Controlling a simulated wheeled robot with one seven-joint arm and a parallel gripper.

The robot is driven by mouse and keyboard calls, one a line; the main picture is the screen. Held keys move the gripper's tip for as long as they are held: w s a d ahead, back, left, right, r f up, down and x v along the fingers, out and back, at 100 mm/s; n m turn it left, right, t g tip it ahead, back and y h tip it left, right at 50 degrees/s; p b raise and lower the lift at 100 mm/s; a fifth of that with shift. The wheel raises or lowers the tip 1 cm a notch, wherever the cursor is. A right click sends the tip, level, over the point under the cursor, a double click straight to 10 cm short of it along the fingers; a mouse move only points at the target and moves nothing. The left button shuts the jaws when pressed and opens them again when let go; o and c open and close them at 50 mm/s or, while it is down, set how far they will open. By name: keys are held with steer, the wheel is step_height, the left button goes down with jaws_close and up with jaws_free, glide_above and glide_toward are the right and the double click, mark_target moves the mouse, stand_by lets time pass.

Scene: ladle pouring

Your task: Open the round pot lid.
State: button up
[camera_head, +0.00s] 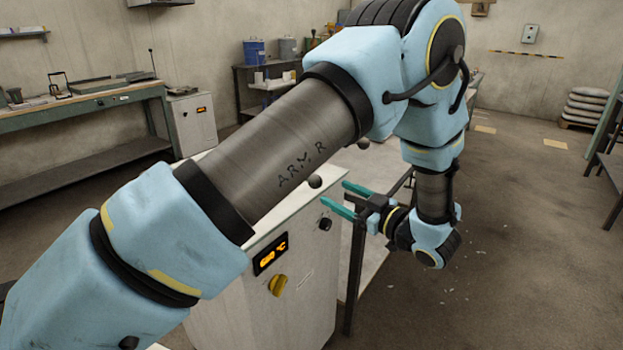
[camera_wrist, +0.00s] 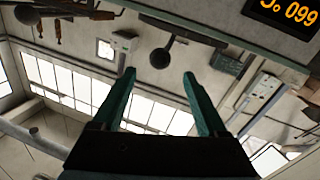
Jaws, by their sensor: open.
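No round pot lid can be made out; my own arm covers much of the white cabinet's top in the head view. My gripper (camera_head: 333,190) is open and empty, its two teal fingers pointing left beside the cabinet's right side. A black ball knob (camera_head: 315,181) shows just left of the fingertips, and another black ball (camera_head: 363,143) shows farther back. In the wrist view my gripper (camera_wrist: 158,73) has its fingers spread wide, and a dark ball on a rod (camera_wrist: 160,58) appears between and beyond the tips. Its distance is unclear, and nothing is gripped.
The white cabinet (camera_head: 300,312) carries an orange display and a yellow knob (camera_head: 278,285). A dark-legged table (camera_head: 353,285) stands just right of it, close to my gripper. A workbench (camera_head: 85,103) lines the left wall. The floor at right is open.

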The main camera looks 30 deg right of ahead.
steer(key=p+x, duration=0.2)
steer(key=x, duration=0.6)
steer(key=shift+w+a+p, duration=0.1)
steer(key=shift+w+p, duration=0.25)
steer(key=shift+w, duration=0.05)
steer(key=shift+c, duration=0.3)
jaws_close()
stand_by(0.6)
